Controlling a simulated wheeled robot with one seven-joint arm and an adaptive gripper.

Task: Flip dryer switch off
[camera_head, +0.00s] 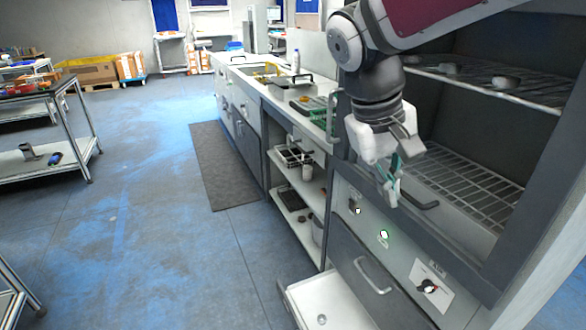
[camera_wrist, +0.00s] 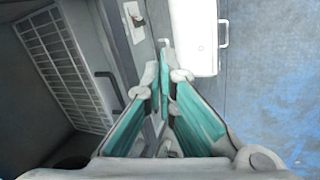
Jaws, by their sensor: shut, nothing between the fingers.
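The dryer (camera_head: 480,245) is the grey cabinet at the right, with wire racks inside. Its front panel carries a black rotary switch (camera_head: 428,286) on a white plate, a green-lit button (camera_head: 383,235) and a small lit control (camera_head: 355,205) further left. I cannot tell from labels which one is the dryer switch. My gripper (camera_head: 393,190) is shut and empty, above the panel near the two lit controls, apparently not touching them. In the wrist view its teal fingers (camera_wrist: 164,95) meet, and the black switch (camera_wrist: 137,19) shows at the top; the lit controls are hidden there.
An open white drawer (camera_head: 325,302) juts out below the panel. A dark handle (camera_head: 420,203) sits beside my gripper. A long counter (camera_head: 262,85) with shelves underneath runs to the back. A metal cart (camera_head: 75,120) stands at the left. The blue floor between is mostly clear.

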